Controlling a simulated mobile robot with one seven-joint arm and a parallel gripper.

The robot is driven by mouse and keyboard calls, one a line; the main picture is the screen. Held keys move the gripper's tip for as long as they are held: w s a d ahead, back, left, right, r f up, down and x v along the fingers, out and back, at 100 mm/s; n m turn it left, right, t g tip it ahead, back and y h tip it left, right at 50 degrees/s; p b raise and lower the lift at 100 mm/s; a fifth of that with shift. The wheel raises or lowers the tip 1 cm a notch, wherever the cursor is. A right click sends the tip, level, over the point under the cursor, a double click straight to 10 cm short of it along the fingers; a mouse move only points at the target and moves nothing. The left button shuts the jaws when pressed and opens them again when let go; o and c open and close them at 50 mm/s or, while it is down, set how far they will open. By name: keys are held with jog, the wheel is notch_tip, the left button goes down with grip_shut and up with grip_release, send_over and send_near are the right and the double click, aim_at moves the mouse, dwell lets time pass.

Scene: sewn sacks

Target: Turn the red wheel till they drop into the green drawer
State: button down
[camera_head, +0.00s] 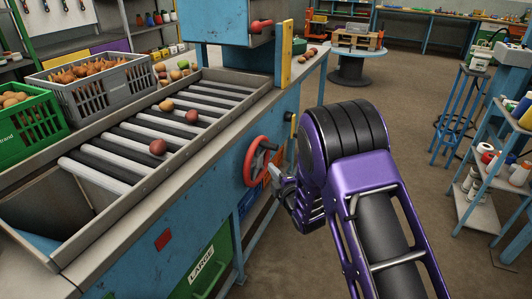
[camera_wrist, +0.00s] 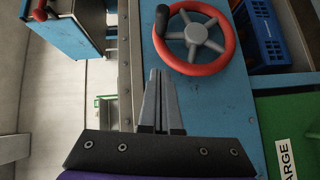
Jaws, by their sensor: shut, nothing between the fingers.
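The red wheel (camera_head: 250,168) is mounted upright on the blue machine's side. In the wrist view, the red wheel (camera_wrist: 217,66) shows grey spokes and a dark handle knob (camera_wrist: 162,19). My gripper (camera_head: 275,173) is close to the wheel. In the wrist view, my gripper (camera_wrist: 160,74) is shut and empty, with its fingertips beside the rim; I cannot tell whether they touch. Three reddish round items, one of them (camera_head: 157,147) nearest, rest on the rollers. The green drawer (camera_head: 207,266), labelled LARGE, is low on the machine's front; part of it shows in the wrist view (camera_wrist: 275,112).
The roller bed (camera_head: 124,143) slopes toward an open chute (camera_head: 50,205). A grey crate (camera_head: 97,88) and a green crate (camera_head: 28,128) of produce stand along its left. The floor to the right is open, up to blue shelves (camera_head: 500,170).

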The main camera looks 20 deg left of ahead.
send_near(263, 146)
jog(key=a, duration=0.4)
jog(key=shift+w+d+f+b, duration=0.1)
jog(key=shift+w+b, duration=0.05)
jog(key=shift+w, duration=0.55)
jog(key=shift+w+f+b, duration=0.15)
jog(key=shift+w+b, duration=0.05)
jog(key=shift+w, duration=0.55)
jog(key=shift+w+d+f+b, duration=0.1)
jog(key=shift+w+b, duration=0.05)
jog(key=shift+w, duration=0.55)
jog(key=shift+r, duration=0.1)
